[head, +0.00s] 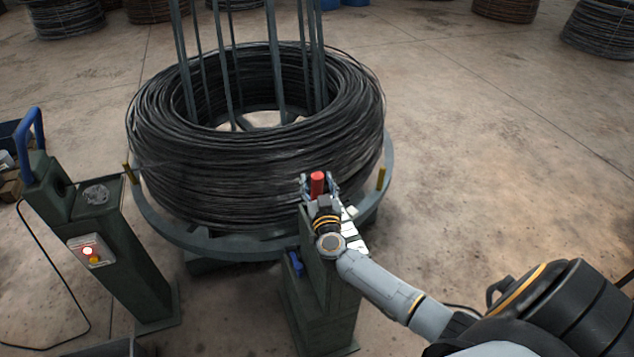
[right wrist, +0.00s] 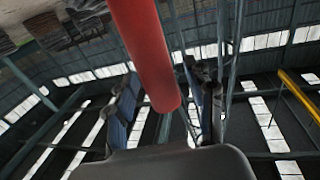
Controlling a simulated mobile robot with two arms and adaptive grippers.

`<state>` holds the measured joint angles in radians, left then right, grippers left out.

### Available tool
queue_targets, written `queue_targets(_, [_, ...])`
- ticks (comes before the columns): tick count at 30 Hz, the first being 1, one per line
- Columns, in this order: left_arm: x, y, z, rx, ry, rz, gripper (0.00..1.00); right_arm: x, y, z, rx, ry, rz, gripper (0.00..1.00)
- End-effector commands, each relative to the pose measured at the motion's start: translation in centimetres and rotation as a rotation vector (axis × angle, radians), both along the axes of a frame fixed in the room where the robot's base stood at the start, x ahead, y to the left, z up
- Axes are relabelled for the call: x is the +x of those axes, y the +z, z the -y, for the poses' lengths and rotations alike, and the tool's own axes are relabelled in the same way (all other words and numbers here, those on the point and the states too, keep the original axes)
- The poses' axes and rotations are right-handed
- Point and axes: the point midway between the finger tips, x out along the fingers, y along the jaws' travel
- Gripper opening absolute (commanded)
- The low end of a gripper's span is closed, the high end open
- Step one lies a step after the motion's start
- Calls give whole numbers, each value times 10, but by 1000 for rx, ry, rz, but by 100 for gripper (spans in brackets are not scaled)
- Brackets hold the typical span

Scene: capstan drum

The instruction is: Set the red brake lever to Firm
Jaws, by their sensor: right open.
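The red brake lever (head: 317,182) stands at the top of a dark green post (head: 322,310) in front of the wire coil. In the right wrist view the lever's red grip (right wrist: 147,50) hangs down from the top edge, its rounded end between the fingers. My right gripper (head: 319,184) is open, with a finger on each side of the red grip; in the right wrist view its fingers (right wrist: 167,105) look apart from it. A white label plate (head: 354,238) beside the lever is partly hidden by my wrist, and its marks are too small to read. My left gripper is not in view.
A large coil of black wire (head: 165,165) sits on a round turntable (head: 180,234) with upright bars. At left stands a green pedestal (head: 125,255) with a button box (head: 91,251) and a blue handle (head: 37,130). Open floor lies at right.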

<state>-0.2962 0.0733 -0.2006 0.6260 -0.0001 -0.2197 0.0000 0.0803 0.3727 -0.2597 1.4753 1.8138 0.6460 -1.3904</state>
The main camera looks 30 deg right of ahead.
Motion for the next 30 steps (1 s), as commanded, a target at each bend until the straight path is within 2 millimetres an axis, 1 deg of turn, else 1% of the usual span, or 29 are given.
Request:
queue_targets(9, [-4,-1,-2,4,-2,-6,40,2,0,1,0,1,0,54])
queue_targets(11, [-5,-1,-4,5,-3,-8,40,2,0,1,1,1,0,42])
queue_targets(12, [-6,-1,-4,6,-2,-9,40,2,0,1,0,1,0,34])
queue_targets(17, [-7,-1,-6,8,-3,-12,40,2,0,1,1,1,0,1])
queue_targets(18, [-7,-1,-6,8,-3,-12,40,2,0,1,1,1,0,0])
queue_targets(25, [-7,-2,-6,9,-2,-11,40,0,-1,0,1,1,3,0])
queue_targets(28, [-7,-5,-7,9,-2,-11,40,-7,-3,-2,-3,1,16,0])
queue_targets(30, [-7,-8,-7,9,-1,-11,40,-15,-5,-4,-7,2,34,0])
